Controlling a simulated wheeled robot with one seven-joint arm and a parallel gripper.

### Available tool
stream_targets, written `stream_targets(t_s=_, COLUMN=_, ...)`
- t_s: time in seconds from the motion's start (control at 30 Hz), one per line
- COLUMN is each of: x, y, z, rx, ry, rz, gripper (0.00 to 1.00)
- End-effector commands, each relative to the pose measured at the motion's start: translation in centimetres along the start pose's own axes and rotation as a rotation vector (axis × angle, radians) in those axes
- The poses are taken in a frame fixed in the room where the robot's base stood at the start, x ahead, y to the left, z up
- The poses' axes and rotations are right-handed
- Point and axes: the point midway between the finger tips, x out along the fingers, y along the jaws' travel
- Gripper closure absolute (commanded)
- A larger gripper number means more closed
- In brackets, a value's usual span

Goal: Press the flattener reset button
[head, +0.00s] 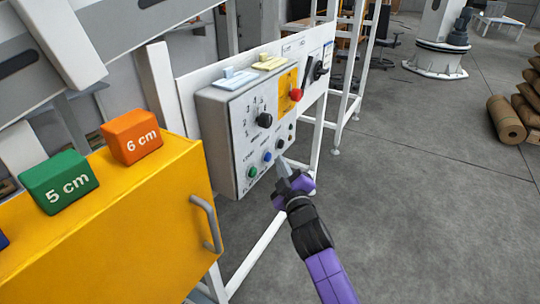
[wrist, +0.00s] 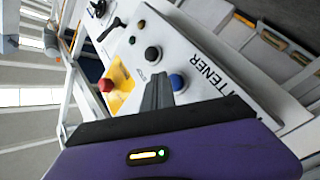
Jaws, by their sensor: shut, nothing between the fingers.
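A grey control box (head: 228,148) on a white panel carries a row of buttons: a green button (head: 252,173), a blue button (head: 267,157) and a black button (head: 280,144). In the wrist view, the blue button (wrist: 176,82) and black button (wrist: 152,53) are near my fingertips, and lettering ending in "TENER" shows on the face. No label saying reset is readable. My gripper (head: 281,160) is shut and empty, its tips pointing at the box's lower right part. In the wrist view my gripper (wrist: 158,77) appears just beside the blue button; contact cannot be told.
A red emergency knob (head: 296,95) on a yellow plate and a black rotary knob (head: 264,120) are above the buttons. A yellow cabinet (head: 150,225) with a grey handle (head: 207,222) bears labelled blocks at left.

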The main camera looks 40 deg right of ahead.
Motion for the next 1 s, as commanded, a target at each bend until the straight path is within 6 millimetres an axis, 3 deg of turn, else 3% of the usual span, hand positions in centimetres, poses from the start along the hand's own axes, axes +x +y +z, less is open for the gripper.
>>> stream_targets(t_s=0.33, x=-0.2, y=0.3, z=0.1, rx=0.0, ry=-0.001, rz=0.0, gripper=1.0)
stream_targets(t_s=1.0, x=-3.4, y=2.6, z=2.4, rx=0.0, ry=-0.002, rz=-0.001, gripper=1.0)
